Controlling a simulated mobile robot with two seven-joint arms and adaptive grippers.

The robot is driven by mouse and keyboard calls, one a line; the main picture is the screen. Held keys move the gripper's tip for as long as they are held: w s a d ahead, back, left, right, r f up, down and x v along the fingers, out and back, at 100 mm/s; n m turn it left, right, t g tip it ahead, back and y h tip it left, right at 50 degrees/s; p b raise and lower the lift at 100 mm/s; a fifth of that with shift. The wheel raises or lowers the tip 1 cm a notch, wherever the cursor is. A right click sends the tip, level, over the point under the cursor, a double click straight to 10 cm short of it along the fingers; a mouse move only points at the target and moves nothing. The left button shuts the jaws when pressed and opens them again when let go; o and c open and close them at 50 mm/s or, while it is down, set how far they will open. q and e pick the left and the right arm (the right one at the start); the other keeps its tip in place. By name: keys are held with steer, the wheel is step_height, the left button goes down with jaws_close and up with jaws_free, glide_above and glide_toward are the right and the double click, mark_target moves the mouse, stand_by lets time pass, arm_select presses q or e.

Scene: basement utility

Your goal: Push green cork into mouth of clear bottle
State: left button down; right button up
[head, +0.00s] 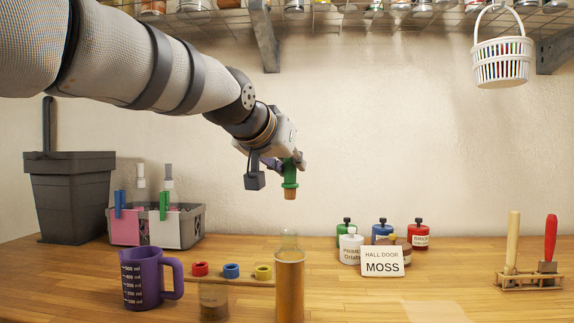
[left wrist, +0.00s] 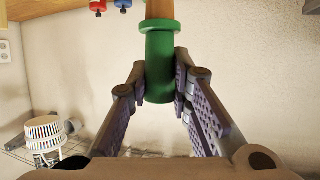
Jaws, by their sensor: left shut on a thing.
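The green cork (head: 290,178) has a green flanged top and a tan lower end that points down. My left gripper (head: 283,163) is shut on its green part and holds it roughly upright. In the left wrist view the cork (left wrist: 159,62) sits between the two purple-padded fingers (left wrist: 160,82). The clear bottle (head: 289,288) stands on the bench, with brownish contents and a clear neck. The cork is above the bottle's mouth, apart from it, and looks nearly in line with it in the head view. My right gripper is not in view.
A purple measuring jug (head: 142,278), a small jar (head: 213,299) and red, blue and yellow rings (head: 231,271) stand left of the bottle. A MOSS card (head: 382,262) and several small bottles are to the right. A white basket (head: 502,62) hangs upper right.

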mark_target(288, 198)
arm_select(q)
steer(key=shift+f, duration=2.4)
steer(key=shift+f, duration=0.1)
steer(key=shift+f, duration=0.9)
steer(key=shift+f, duration=0.1)
steer(key=shift+f, duration=0.45)
steer(key=c, duration=1.4)
jaws_free()
steer(key=shift+o, duration=0.2)
